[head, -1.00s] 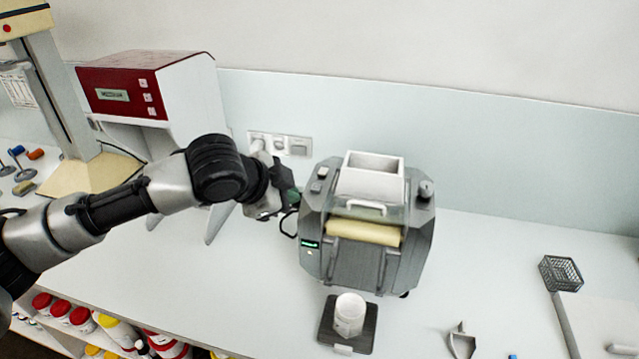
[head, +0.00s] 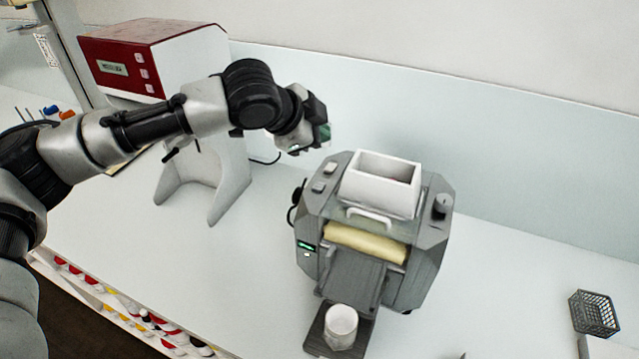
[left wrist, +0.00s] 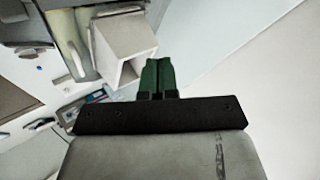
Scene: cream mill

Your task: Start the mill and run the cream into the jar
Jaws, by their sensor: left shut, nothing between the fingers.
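The grey mill (head: 360,240) stands on the bench with a white square hopper (head: 381,184) on top and cream-coloured rollers (head: 365,243) at its front. Its small display (head: 306,247) is lit green. Buttons (head: 324,178) sit at its top left and a dark knob (head: 441,205) at its top right. A white jar (head: 341,325) stands upright on a dark plate (head: 318,337) below the mill's front slope. My left gripper (head: 322,134) is above and left of the hopper, apart from the mill. In the left wrist view its green fingers (left wrist: 157,77) are together and empty, near the hopper (left wrist: 122,48). My right gripper is not in view.
A red and white machine (head: 150,60) stands at the back left, behind my left arm. A wire basket (head: 595,313) is at the far right. Several coloured-lid containers fill a shelf below the bench front. The bench between the mill and the basket is mostly clear.

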